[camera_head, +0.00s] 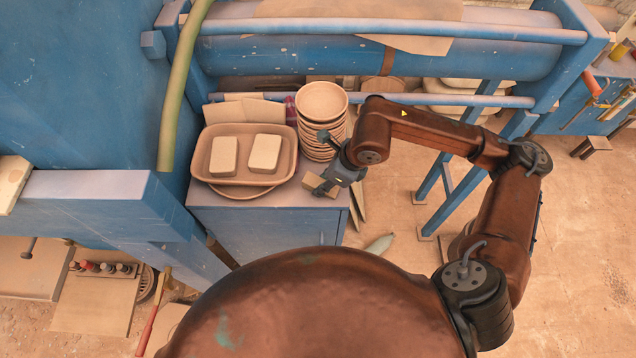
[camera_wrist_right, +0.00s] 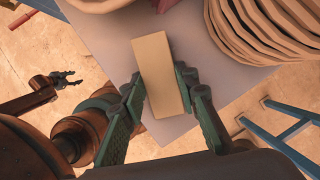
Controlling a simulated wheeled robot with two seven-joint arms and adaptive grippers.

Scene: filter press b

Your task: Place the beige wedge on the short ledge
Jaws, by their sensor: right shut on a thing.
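The beige wedge (camera_wrist_right: 160,75) is a tan, slab-like piece, held between the green-grey fingers of my right gripper (camera_wrist_right: 163,97). In the head view the wedge (camera_head: 316,183) shows small at the right front of the grey cabinet top, beside the stack of bowls. My right gripper (camera_head: 325,182) is shut on it there; whether the wedge touches the top is unclear. My left gripper (camera_wrist_right: 70,78) shows small at the left of the wrist view, empty, its fingers apart. A blue beam with a flat top (camera_head: 90,187) is at the left; I cannot tell whether it is the short ledge.
A tan tray (camera_head: 203,176) with two beige blocks (camera_head: 224,157) (camera_head: 265,152) and a stack of bowls (camera_head: 322,101) fill much of the cabinet top (camera_head: 285,198). Blue frame legs (camera_head: 462,172) stand to the right.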

